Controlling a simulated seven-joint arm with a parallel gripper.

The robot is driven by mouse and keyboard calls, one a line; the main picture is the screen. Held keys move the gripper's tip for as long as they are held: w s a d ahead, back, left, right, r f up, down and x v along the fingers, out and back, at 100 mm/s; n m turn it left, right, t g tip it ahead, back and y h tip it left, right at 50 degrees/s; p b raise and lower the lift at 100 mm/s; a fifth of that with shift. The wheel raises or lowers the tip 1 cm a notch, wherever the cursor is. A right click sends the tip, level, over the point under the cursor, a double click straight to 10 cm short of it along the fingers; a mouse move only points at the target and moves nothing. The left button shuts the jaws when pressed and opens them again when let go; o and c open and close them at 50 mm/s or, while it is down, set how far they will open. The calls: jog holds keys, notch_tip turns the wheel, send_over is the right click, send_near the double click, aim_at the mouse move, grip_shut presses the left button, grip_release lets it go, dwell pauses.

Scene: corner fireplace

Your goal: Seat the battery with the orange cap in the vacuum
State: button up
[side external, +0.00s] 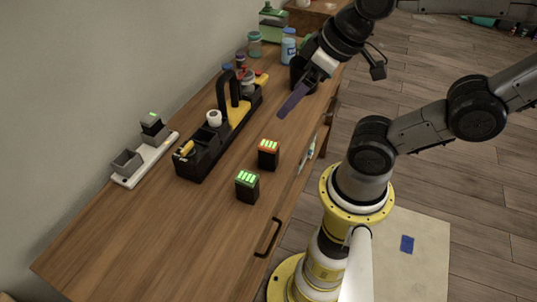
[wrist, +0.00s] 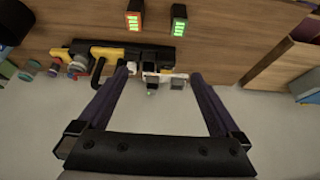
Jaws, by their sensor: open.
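The orange-capped battery (side external: 268,157) is a dark upright block with green light bars on the wooden counter; it also shows in the wrist view (wrist: 134,18). The vacuum (side external: 197,160) appears to be the long black and yellow body behind it, with a raised black loop handle; it shows in the wrist view (wrist: 110,50) too. I cannot make out its battery seat clearly. My gripper (side external: 281,114) is above the counter, right of the vacuum and up from the battery in the side view. In the wrist view its two purple fingers (wrist: 160,77) are spread apart with nothing held.
A similar green-capped battery (side external: 247,187) stands near the orange one. A white base (side external: 146,161) with grey blocks lies by the wall. Jars and bottles (side external: 289,46) stand at the counter's far end. The near-left counter is clear.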

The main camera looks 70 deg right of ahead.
jog(key=n+g, duration=0.6)
jog(key=n, duration=1.3)
send_over(269, 144)
notch_tip(269, 144, down, 12)
notch_tip(269, 144, down, 13)
jog(key=shift+f, duration=0.15)
grip_shut()
